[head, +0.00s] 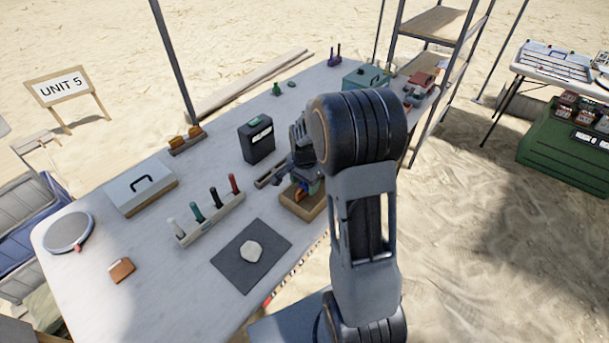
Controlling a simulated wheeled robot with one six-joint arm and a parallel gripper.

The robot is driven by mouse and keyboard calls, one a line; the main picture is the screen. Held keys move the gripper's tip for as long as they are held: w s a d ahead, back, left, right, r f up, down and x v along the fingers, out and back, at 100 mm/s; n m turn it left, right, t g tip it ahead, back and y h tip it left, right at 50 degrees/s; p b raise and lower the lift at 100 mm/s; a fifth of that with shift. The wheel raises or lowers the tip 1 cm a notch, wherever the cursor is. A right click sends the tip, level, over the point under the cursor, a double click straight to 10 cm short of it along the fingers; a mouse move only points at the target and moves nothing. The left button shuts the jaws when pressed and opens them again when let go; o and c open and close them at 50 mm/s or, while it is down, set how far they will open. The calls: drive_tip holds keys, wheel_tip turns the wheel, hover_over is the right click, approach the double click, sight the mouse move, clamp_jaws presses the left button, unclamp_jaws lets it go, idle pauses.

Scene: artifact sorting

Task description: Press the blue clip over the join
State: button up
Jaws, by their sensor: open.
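My gripper (301,183) is at the end of my dark arm, low over a small wooden tray (305,212) at the table's near edge. It is open, with its fingers partly hidden by my own arm. A small blue piece (299,197), possibly the blue clip, shows with some orange in the tray right under the gripper. I cannot tell whether the gripper touches it. The join is not clearly visible.
Left of the tray, a dark mat (228,262) bears a pale stone (251,251). A rack (190,236) of several coloured markers and a black box (256,142) stand nearby. A grey case (140,190) is farther left.

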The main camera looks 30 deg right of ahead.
wheel_tip(320, 180, up, 14)
drive_tip(key=shift+f+p, duration=0.2)
drive_tip(key=shift+p, duration=0.1)
idle(0.5)
drive_tip(key=s+a+r+n+t+p, duration=0.1)
drive_tip(key=s+a+r+n, duration=0.1)
drive_tip(key=s+a+n, duration=0.2)
drive_tip(key=s+a+r+n+t+p, duration=0.2)
drive_tip(key=s+a+n, duration=0.3)
drive_tip(key=s+n, duration=0.4)
drive_tip(key=s, duration=0.3)
drive_tip(key=shift+a+r+t, duration=0.2)
drive_tip(key=shift+a+t, duration=0.05)
drive_tip(key=shift+t, duration=0.05)
idle(1.6)
